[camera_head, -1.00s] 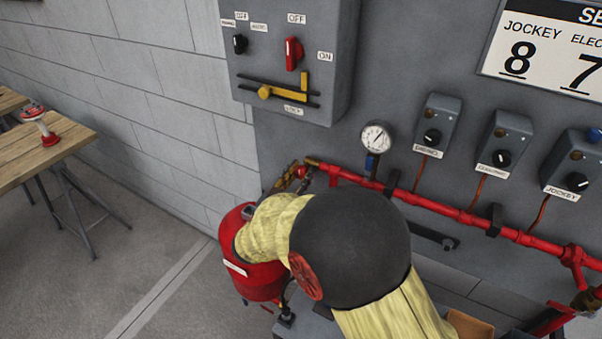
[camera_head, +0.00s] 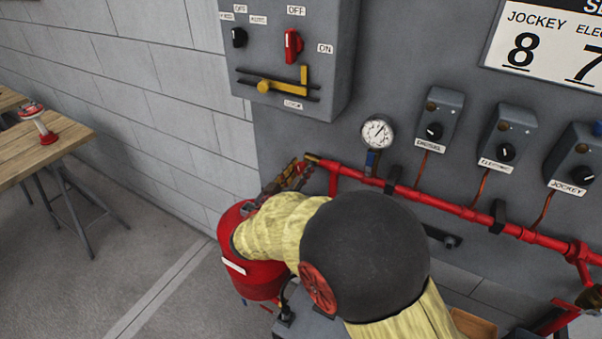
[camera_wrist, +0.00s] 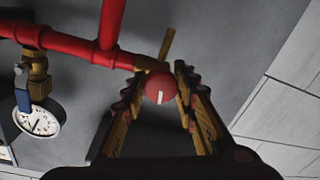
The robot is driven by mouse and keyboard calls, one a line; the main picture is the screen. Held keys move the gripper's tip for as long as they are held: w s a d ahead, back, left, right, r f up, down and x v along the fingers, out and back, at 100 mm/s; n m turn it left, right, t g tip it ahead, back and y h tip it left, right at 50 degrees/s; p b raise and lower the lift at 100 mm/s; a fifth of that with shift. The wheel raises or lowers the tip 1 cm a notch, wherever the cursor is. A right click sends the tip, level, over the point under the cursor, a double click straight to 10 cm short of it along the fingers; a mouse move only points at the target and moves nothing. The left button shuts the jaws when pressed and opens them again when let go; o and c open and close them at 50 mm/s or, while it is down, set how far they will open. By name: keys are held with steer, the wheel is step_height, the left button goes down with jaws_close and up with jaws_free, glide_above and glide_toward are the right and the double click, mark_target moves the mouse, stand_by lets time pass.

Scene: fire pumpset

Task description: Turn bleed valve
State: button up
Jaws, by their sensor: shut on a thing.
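The bleed valve is a round red knob with a white mark (camera_wrist: 159,92) on a brass fitting at the end of a red pipe. In the wrist view it sits between the toothed fingers of my gripper (camera_wrist: 160,77). The fingers are shut on the knob near their tips. In the head view my gripper (camera_head: 288,178) reaches the left end of the red pipe (camera_head: 440,202), and its fingers mostly cover the knob. A brass stem (camera_wrist: 168,48) sticks out beyond the knob in the wrist view.
A pressure gauge (camera_head: 377,132) with a blue-handled valve stands on the pipe, right of my gripper. A grey control box (camera_head: 290,50) hangs above. A red vessel (camera_head: 258,268) is below my arm. A wooden table (camera_head: 50,145) stands far left; the floor between is clear.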

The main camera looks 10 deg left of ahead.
steer(key=n+b, duration=0.1)
steer(key=n, duration=0.1)
steer(key=shift+f+n, duration=0.1)
steer(key=shift+n, duration=0.3)
steer(key=n+b, duration=0.1)
steer(key=n, duration=0.8)
steer(key=shift+g+h+p, duration=0.3)
steer(key=shift+g+h, duration=0.1)
steer(key=n+p, duration=0.1)
steer(key=n, duration=0.1)
steer(key=n+p, duration=0.1)
steer(key=shift+a+r+n, duration=0.1)
steer(key=shift+r+n, duration=0.1)
steer(key=shift+n, duration=0.2)
steer(key=n+p, duration=0.2)
steer(key=n, duration=0.1)
steer(key=shift+h, duration=0.4)
steer(key=n+p, duration=0.3)
steer(key=n, duration=0.1)
steer(key=shift+p, duration=0.3)
steer(key=shift+f+n+p, duration=0.15)
steer(key=shift+n+p, duration=0.55)
steer(key=shift+n, duration=0.3)
steer(key=shift+h, duration=0.3)
